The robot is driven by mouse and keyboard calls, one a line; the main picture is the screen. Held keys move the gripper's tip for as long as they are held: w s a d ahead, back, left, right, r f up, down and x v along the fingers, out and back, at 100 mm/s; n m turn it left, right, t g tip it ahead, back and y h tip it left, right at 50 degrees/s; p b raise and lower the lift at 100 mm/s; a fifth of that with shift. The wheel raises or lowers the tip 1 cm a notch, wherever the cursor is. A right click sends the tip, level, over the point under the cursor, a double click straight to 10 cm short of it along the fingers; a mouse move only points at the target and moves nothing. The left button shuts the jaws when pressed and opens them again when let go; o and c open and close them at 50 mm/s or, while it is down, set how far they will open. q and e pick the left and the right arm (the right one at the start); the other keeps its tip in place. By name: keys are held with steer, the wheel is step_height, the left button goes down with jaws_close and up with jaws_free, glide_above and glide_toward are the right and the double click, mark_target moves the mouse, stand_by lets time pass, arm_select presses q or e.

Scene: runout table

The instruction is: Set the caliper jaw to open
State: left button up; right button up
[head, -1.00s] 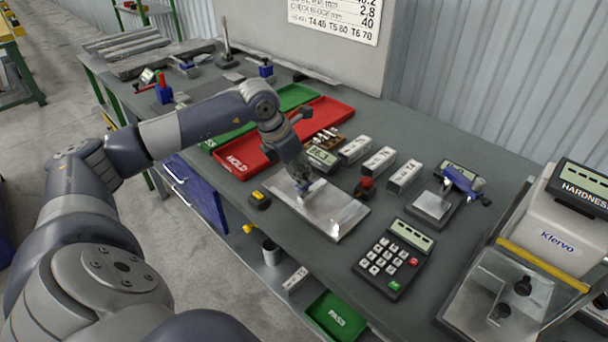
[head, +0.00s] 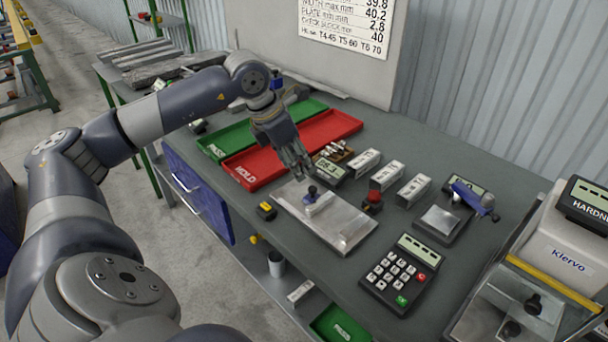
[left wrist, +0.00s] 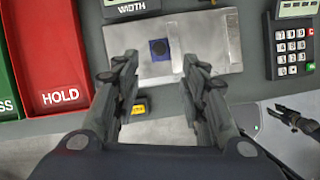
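The caliper is a bright metal plate (head: 345,228) on the bench, with a small grey jaw block under a dark blue knob (head: 311,193). In the left wrist view the blue knob (left wrist: 159,48) sits on the plate (left wrist: 222,45). A readout box marked WIDTH (head: 329,167) stands behind the plate. My left gripper (head: 302,175) is above and behind the knob, apart from it. In the left wrist view its fingers (left wrist: 160,65) are spread wide with nothing between them. How far the jaw stands open cannot be told. A dark gripper-like part (left wrist: 288,117), probably my right gripper, shows at the right.
A red HOLD tray (head: 347,124) and a green PASS tray (head: 225,142) lie behind. A yellow and black item (head: 266,210) lies left of the plate. A keypad (head: 396,275), a red-knobbed piece (head: 373,202), white blocks (head: 387,175) and a hardness tester (head: 555,230) stand to the right.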

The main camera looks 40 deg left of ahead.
arm_select(q)
steer(key=shift+v, duration=1.65)
